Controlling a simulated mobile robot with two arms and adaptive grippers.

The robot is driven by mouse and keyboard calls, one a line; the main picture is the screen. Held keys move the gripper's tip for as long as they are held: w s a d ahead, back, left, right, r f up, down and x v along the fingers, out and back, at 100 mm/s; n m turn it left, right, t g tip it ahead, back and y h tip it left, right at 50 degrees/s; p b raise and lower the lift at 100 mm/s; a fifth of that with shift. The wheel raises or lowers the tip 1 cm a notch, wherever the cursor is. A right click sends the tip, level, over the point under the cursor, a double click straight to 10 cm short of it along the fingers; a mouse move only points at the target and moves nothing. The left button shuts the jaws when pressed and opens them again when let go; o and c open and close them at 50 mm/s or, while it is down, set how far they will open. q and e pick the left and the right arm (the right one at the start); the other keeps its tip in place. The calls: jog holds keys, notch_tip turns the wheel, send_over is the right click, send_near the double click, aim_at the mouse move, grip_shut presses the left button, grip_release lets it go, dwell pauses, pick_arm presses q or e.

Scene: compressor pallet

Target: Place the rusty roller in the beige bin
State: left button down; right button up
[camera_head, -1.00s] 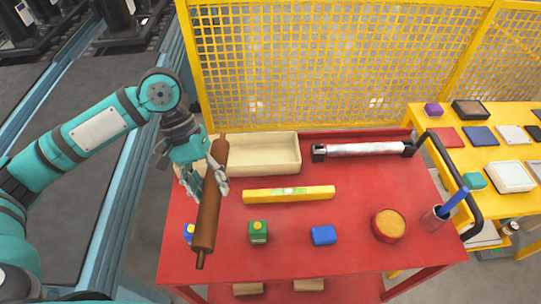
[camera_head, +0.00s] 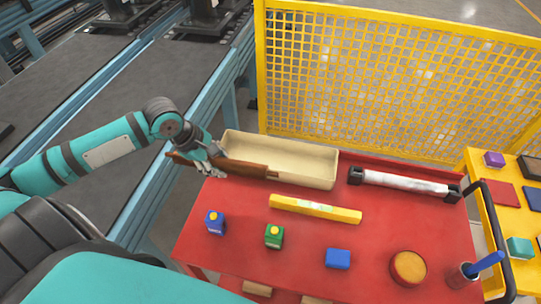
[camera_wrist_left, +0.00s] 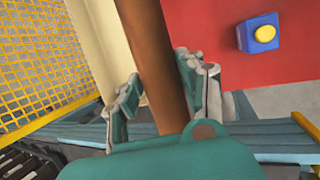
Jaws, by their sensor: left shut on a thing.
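The rusty roller (camera_head: 245,168) is a brown cylinder with a thin end pin. My left gripper (camera_head: 207,160) is shut on it near the table's back left. The roller lies roughly left to right in the head view, its right part in front of the beige bin's near wall. The left wrist view shows the roller (camera_wrist_left: 148,55) passing between the fingers (camera_wrist_left: 160,88). The beige bin (camera_head: 312,180) is a long open tray at the back of the red table, and its visible inside is empty. Whether roller and bin touch cannot be told. My right gripper is not in view.
On the red table (camera_head: 300,230) are a yellow level (camera_head: 315,208), blue (camera_head: 215,223) and green (camera_head: 274,236) boxes with yellow knobs, a blue block (camera_head: 338,259), a round tin (camera_head: 408,268) and a white roller (camera_head: 404,182). A yellow mesh fence (camera_head: 390,85) stands behind.

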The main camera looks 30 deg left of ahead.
pick_arm(q)
jog(key=w+d+f+p, duration=0.1)
jog(key=w+f+p, duration=0.1)
jog(key=w, duration=0.5)
jog(key=w+d+f+p, duration=0.1)
jog(key=w+f+p, duration=0.1)
jog(key=w, duration=0.6)
jog(key=shift+w+d+f, duration=0.15)
jog(key=shift+w+f, duration=0.15)
jog(key=shift+f, duration=0.15)
jog(key=shift+f, duration=0.15)
jog(key=shift+f, duration=0.4)
jog(key=c, duration=0.8)
grip_release()
jog(key=shift+s, duration=0.1)
jog(key=shift+r, duration=0.25)
jog(key=b+v, duration=0.1)
jog(key=v, duration=1.1)
jog(key=shift+r, duration=0.35)
